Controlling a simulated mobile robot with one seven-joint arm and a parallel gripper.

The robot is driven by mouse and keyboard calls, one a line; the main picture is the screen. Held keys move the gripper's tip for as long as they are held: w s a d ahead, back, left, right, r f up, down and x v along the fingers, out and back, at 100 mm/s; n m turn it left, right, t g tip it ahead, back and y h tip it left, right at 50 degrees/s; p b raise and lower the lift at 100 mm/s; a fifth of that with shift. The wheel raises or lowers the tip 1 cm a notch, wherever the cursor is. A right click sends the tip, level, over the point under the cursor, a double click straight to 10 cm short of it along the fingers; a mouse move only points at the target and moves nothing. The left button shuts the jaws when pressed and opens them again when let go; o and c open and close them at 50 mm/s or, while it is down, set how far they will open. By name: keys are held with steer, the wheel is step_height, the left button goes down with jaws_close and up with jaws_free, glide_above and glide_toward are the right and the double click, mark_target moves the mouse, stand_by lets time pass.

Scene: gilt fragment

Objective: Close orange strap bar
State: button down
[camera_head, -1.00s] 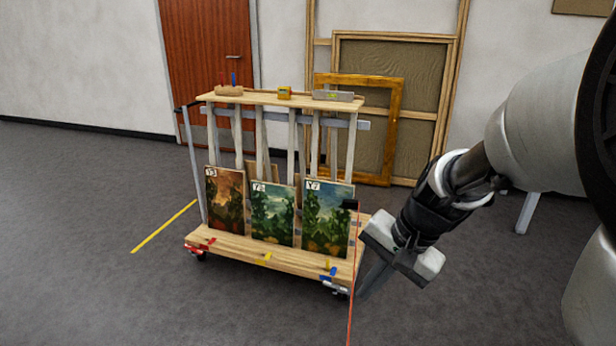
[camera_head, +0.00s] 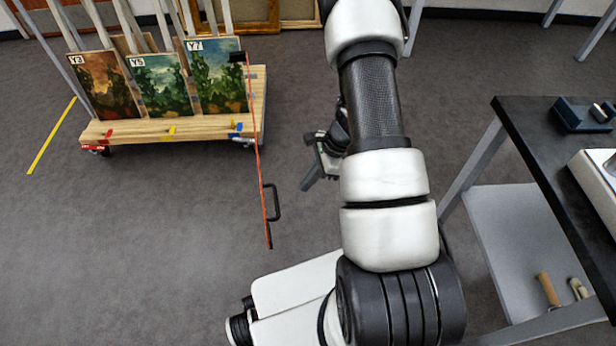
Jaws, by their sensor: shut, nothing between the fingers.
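The orange strap bar (camera_head: 258,152) is a thin orange bar with a black end piece (camera_head: 238,57) at the cart's right front corner. It sticks out from the wooden cart (camera_head: 150,127) toward me, swung away from the paintings. A black handle (camera_head: 273,202) is on its right side near the free end.
A dark-topped table (camera_head: 545,150) with a lower shelf (camera_head: 520,235) stands at the right. A blue item (camera_head: 582,115) lies on its top. A yellow floor line (camera_head: 52,135) runs left of the cart. The floor left of the bar is clear.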

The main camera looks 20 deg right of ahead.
steer(key=w+a+f+b, duration=0.1)
steer(key=a+f, duration=0.3)
steer(key=a, duration=0.2)
steer(key=shift+a, duration=0.15)
steer(key=shift+a, duration=0.15)
